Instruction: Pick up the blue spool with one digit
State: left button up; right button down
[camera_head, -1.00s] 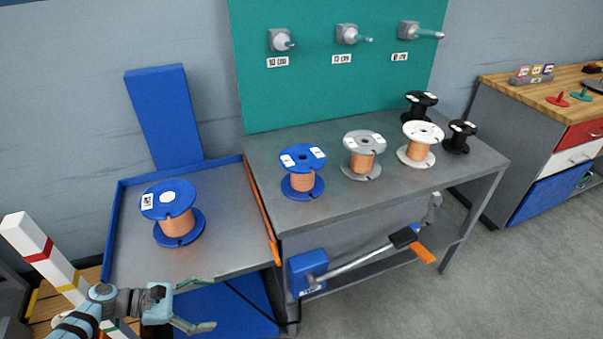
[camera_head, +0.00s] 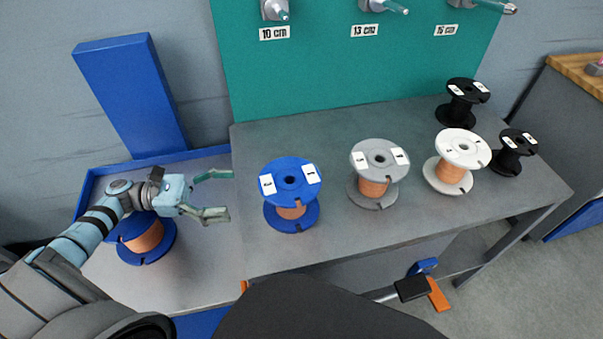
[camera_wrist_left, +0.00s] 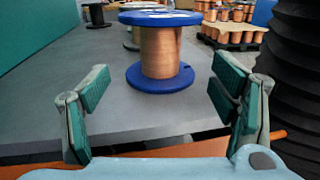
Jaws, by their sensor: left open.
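A blue spool (camera_head: 290,218) wound with copper wire stands upright on the grey table, with two white labels on its top flange; each seems to carry one small character, too small to read. It also shows upright in the left wrist view (camera_wrist_left: 160,78), ahead and between the fingers. A second blue spool (camera_head: 150,243) stands in the blue-edged tray on the left, its top mostly hidden under my left arm. My left gripper (camera_head: 230,194) is open and empty, left of the first spool, fingers pointing toward it and apart from it. My right gripper is not in view.
A grey spool (camera_head: 375,190), a white spool (camera_head: 450,175) and two black spools, one at the back (camera_head: 461,103) and one at the right (camera_head: 512,155), stand on the table (camera_head: 330,250). Pegs marked 10, 13 and 15 cm project from the green panel (camera_head: 300,80).

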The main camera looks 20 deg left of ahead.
aim_at(290, 192)
pick_arm(q)
jog(key=x, duration=0.8)
jog(key=shift+b, duration=0.35)
jog(key=x, duration=0.4)
jog(key=b+x, duration=0.1)
jog(key=x, duration=0.1)
jog(key=shift+w+d+f, duration=0.2)
jog(key=shift+d+f, duration=0.1)
jog(key=shift+f, duration=0.1)
jog(key=shift+a, duration=0.1)
jog(key=c, duration=0.5)
grip_shut()
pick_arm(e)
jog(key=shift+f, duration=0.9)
pick_arm(q)
jog(key=shift+r, duration=0.15)
